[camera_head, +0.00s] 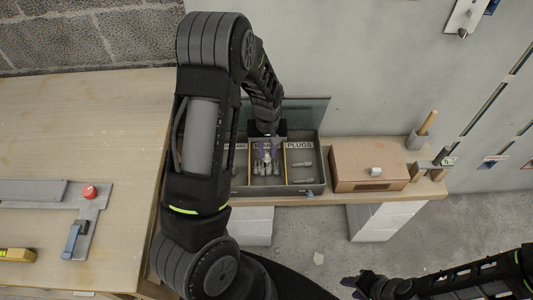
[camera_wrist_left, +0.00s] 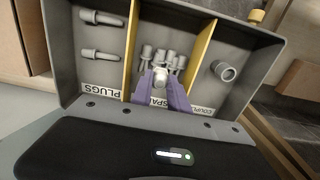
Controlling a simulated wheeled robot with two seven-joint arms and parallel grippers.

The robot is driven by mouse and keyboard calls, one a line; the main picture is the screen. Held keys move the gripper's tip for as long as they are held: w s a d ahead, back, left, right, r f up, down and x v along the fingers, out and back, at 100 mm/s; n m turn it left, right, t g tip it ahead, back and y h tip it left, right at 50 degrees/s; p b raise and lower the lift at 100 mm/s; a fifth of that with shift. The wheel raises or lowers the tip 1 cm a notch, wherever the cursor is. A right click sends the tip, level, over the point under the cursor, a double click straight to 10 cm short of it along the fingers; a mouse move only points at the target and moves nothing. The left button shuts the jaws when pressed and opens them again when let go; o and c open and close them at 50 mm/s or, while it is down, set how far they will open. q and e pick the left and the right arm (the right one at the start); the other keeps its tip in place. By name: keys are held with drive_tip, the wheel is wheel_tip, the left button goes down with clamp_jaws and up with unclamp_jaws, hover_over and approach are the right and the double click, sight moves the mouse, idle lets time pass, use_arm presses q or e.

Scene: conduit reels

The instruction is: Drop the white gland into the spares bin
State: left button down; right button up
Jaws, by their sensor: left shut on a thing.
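The sorting tray has three compartments split by yellow dividers. Its middle compartment, the spares bin (camera_head: 267,180), has a partly covered label reading "SPA" in the left wrist view and holds several pale grey fittings (camera_wrist_left: 172,58). My left gripper (camera_wrist_left: 166,88), with purple fingers, is shut on the white gland (camera_wrist_left: 160,77), over the label side of that compartment. In the head view my left gripper (camera_head: 267,146) is above the middle compartment, and the gland is hard to make out there. My right gripper (camera_head: 356,287) is low in the head view, far from the tray; its jaw gap is unclear.
The plugs compartment (camera_wrist_left: 100,65) holds grey plugs; the couplings compartment holds a ring-shaped coupling (camera_wrist_left: 223,71). A wooden box (camera_head: 350,182) with a small white fitting (camera_head: 375,171) on top stands right of the tray. A wooden bench (camera_head: 80,140) is at left.

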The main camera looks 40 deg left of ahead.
use_arm(q)
drive_tip(key=shift+f, duration=0.7)
drive_tip(key=shift+w+a, duration=0.2)
drive_tip(key=shift+w, duration=0.05)
drive_tip(key=shift+s+d, duration=0.15)
drive_tip(key=shift+f+b, duration=0.5)
drive_tip(key=shift+f, duration=0.05)
use_arm(e)
drive_tip(key=shift+x, duration=0.95)
drive_tip(key=shift+w, duration=0.2)
use_arm(q)
drive_tip(key=c, duration=1.3)
unclamp_jaws()
